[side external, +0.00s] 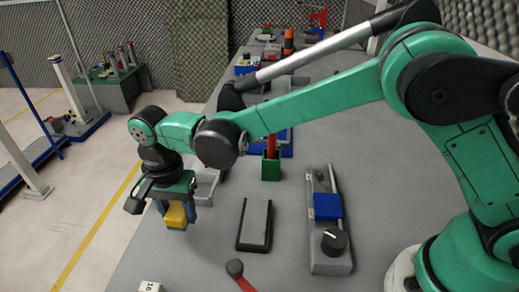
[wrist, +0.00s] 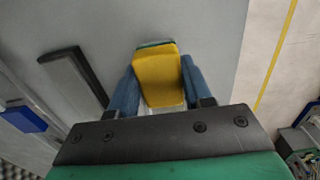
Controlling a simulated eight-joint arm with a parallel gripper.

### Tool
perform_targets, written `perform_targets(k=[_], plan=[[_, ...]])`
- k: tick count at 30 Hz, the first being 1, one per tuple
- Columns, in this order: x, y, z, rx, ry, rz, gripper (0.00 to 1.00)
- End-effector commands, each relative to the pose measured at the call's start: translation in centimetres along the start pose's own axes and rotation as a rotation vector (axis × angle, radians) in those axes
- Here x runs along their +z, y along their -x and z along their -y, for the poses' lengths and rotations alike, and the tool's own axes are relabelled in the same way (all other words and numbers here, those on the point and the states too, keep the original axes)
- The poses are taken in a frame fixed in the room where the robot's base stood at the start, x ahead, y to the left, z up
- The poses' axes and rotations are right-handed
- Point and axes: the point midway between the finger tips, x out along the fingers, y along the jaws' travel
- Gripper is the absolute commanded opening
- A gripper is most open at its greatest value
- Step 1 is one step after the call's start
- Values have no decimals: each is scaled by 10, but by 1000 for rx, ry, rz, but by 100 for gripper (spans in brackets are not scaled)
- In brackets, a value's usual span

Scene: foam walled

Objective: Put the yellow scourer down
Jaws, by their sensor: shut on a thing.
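The yellow scourer (side external: 175,214) is a small yellow block with a green layer along its bottom. It shows in the wrist view (wrist: 158,78) between the two blue fingers, with a thin green edge at its far end. My gripper (side external: 176,212) is shut on it near the left edge of the grey table (side external: 205,262). The fingers also show in the wrist view (wrist: 158,85), one on each side of the scourer. I cannot tell whether the scourer touches the table.
A black-framed grey pad (side external: 255,224) lies right of the gripper. Beyond it is a rail fixture with a blue slider (side external: 327,206) and black knob (side external: 335,241). A green holder (side external: 271,167) and a grey tray (side external: 206,184) stand behind. A red-handled tool (side external: 238,271) lies in front.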

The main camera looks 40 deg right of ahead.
Motion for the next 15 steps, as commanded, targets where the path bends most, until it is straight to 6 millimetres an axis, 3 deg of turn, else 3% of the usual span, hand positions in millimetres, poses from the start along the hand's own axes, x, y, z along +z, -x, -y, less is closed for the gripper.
perform_targets(k=[8, 15], plan=[[0, -36, 0, 0, 0, 0, 0], [0, -39, 0, 0, 0, 0, 0]])
